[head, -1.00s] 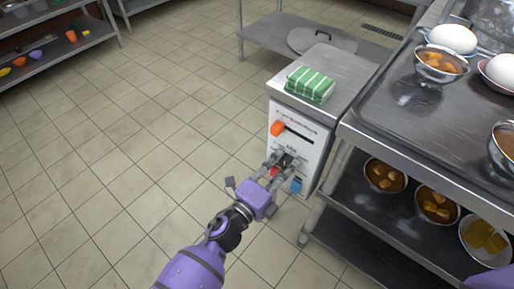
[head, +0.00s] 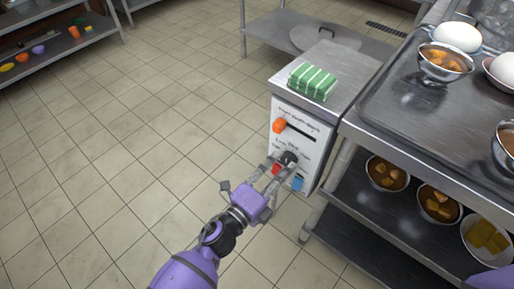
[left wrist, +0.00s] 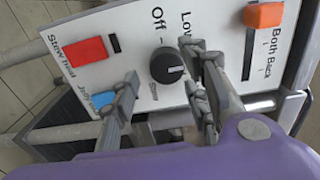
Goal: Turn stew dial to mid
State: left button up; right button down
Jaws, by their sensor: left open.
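The black round stew dial (head: 288,158) is on the white control panel (head: 312,150) of a steel cabinet. In the left wrist view the dial (left wrist: 166,66) shows whole, with "Off" and "Low" printed above it. A small pale mark shows on the dial's right side; I cannot tell which setting it marks. My left gripper (head: 277,171) is open in front of the panel. In the left wrist view its fingers (left wrist: 168,72) stand on either side of the dial, apparently apart from it. My right gripper is not in view.
A red button (left wrist: 84,51) labelled "Stew heat", a blue button (left wrist: 102,100) and an orange slider (left wrist: 264,15) are close around the dial. A green striped cloth (head: 312,82) lies on the cabinet. A steel trolley (head: 385,142) with bowls stands at right. Floor at left is clear.

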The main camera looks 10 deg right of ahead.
pick_arm(q)
jog(key=v, duration=0.9)
jog(key=shift+s+a, duration=0.25)
